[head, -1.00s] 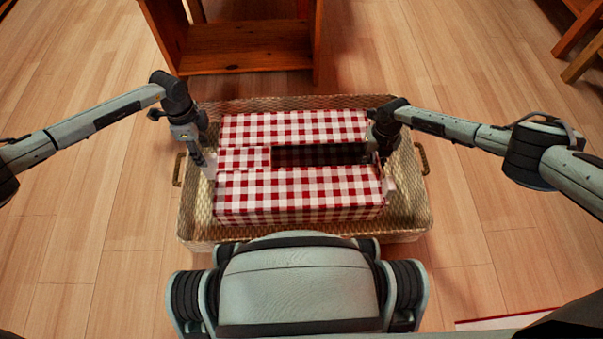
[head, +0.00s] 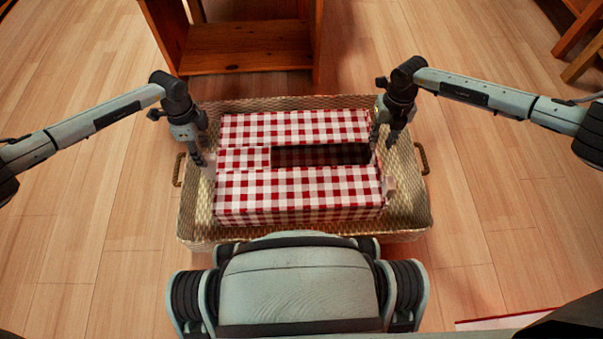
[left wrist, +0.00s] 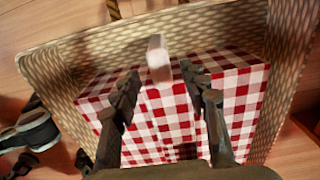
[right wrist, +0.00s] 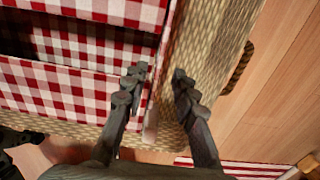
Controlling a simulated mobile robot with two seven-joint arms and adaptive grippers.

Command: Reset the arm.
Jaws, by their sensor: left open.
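A box in red-and-white checked cloth (head: 300,188) sits inside a woven basket (head: 230,238), with a dark rectangular opening (head: 322,154) in its top. My left gripper (head: 203,163) is at the box's left end. In the left wrist view its fingers (left wrist: 158,78) are apart, with a pale tab (left wrist: 158,58) showing ahead between them. My right gripper (head: 381,150) is above the box's right end. In the right wrist view its fingers (right wrist: 159,78) are apart and empty over the box edge and basket. A pale tab (right wrist: 150,125) shows below them; contact cannot be told.
My own base is close in front. Wooden floor (head: 500,190) is clear to both sides. A red-and-white striped cloth (right wrist: 235,165) lies nearby.

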